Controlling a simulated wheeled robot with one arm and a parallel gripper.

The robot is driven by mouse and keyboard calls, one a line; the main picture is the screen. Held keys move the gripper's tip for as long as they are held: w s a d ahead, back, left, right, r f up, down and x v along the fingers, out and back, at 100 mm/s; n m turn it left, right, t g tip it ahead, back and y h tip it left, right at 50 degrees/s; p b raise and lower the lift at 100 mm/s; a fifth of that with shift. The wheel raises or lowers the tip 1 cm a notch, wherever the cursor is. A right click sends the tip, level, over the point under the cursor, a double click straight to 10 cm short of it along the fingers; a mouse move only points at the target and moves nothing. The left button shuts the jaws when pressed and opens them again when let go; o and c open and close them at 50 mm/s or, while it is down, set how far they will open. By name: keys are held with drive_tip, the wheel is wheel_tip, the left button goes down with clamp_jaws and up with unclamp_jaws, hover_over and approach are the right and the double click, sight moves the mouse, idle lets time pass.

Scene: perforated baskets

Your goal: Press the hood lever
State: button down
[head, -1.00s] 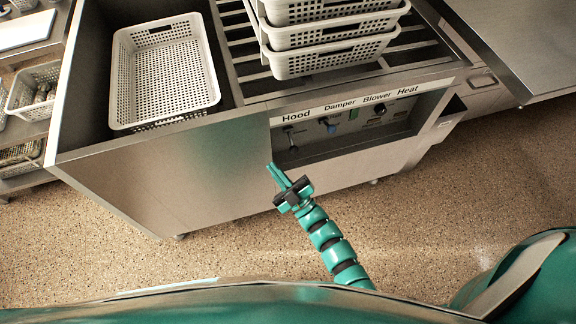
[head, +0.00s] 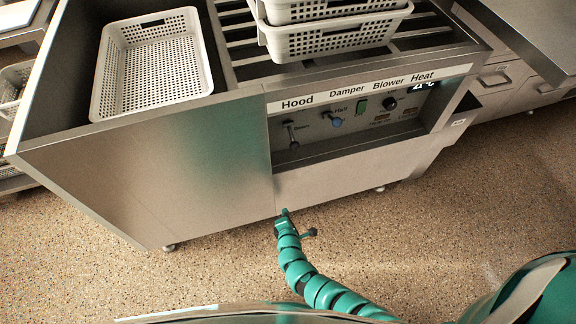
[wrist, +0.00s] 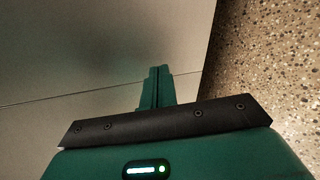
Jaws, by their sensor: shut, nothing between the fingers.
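The hood lever (head: 291,135) is a dark lever under the "Hood" label (head: 297,103), at the left of the recessed control panel on the steel machine. My gripper (head: 284,211) is below and apart from the lever, near the lower edge of the machine's front. In the wrist view the green fingers (wrist: 157,84) are together and empty, in front of a plain steel panel with a seam. The lever does not show in the wrist view.
To the lever's right are a blue damper knob (head: 336,122), a green switch (head: 361,106) and a black knob (head: 389,103). A white perforated basket (head: 152,62) sits in the left bay; stacked baskets (head: 330,36) stand on the slatted top. The speckled floor (head: 440,210) in front is clear.

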sight(292, 136)
drive_tip(key=w+t+b, duration=0.1)
drive_tip(key=w+d+r+n+t+h, duration=0.1)
drive_tip(key=shift+r+t+h+b, duration=0.25)
drive_tip(key=shift+t+h+b, duration=0.05)
drive_tip(key=shift+b, duration=0.1)
drive_tip(key=r+t, duration=0.1)
drive_tip(key=r+t+h+b, duration=0.1)
drive_tip(key=r, duration=0.1)
drive_tip(key=r+t+b, duration=0.1)
drive_tip(key=r, duration=0.1)
drive_tip(key=shift+w+a+r+n+t+h, duration=0.15)
drive_tip(key=shift+w+a+n+t+h, duration=0.15)
drive_tip(key=shift+a+n, duration=0.1)
drive_tip(key=s+a+r+t+h+b, duration=0.1)
drive_tip(key=s+r+t, duration=0.1)
drive_tip(key=r, duration=0.3)
drive_tip(key=s+a+r+m+t+h+b, duration=0.1)
drive_tip(key=s+a+r+t+h+b, duration=0.1)
drive_tip(key=r, duration=0.4)
drive_tip(key=shift+s+a+r+t+b, duration=0.3)
drive_tip(key=shift+s+t, duration=0.4)
drive_tip(key=shift+t, duration=0.4)
